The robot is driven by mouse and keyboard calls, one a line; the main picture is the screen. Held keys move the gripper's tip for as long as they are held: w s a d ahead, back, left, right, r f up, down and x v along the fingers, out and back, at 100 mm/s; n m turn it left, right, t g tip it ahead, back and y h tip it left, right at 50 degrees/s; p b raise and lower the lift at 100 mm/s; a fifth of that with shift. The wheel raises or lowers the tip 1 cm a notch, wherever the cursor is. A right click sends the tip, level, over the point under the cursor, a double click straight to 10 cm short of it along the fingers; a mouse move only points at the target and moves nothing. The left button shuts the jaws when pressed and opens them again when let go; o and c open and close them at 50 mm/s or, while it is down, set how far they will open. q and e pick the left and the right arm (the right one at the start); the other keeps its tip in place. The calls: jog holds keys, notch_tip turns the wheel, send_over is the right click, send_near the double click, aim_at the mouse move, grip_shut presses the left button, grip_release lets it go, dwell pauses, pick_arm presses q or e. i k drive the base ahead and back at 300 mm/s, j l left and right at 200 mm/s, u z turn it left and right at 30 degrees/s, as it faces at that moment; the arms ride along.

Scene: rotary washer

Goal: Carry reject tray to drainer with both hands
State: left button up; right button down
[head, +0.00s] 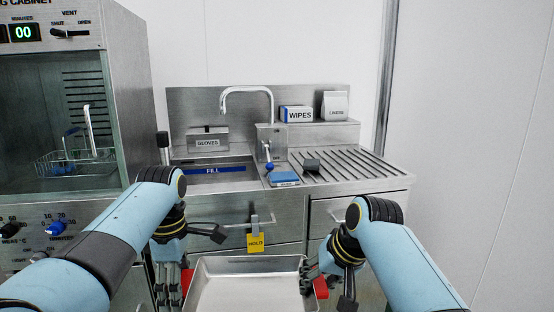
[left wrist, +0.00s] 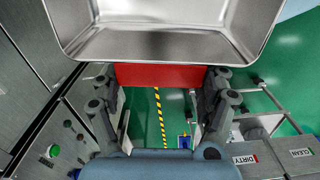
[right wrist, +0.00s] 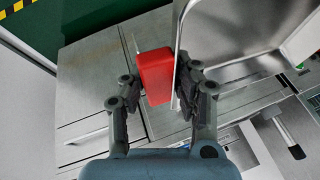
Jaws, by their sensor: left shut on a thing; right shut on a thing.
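The reject tray (head: 245,267) is a shallow metal tray with red end handles, held level in front of the sink cabinet at the bottom of the head view. My left gripper (head: 187,280) is shut on its left red handle, which shows in the left wrist view (left wrist: 160,75). My right gripper (head: 314,282) is shut on its right red handle, which shows in the right wrist view (right wrist: 155,76). The drainer (head: 345,167) is the ribbed metal surface right of the sink, beyond and above the tray. The tray's near edge is cut off in the head view.
The sink (head: 212,175), faucet (head: 247,92), gloves box (head: 208,140) and wipes box (head: 297,114) stand behind. An open cabinet (head: 70,110) is left. Most of the drainer is clear.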

aim_at(359, 163)
jog(key=i+l+z, duration=0.1)
jog(key=i+l, duration=0.4)
jog(key=l, duration=0.2)
jog(key=i+l+z, duration=0.1)
jog(key=i+l, duration=0.4)
jog(key=l, duration=0.2)
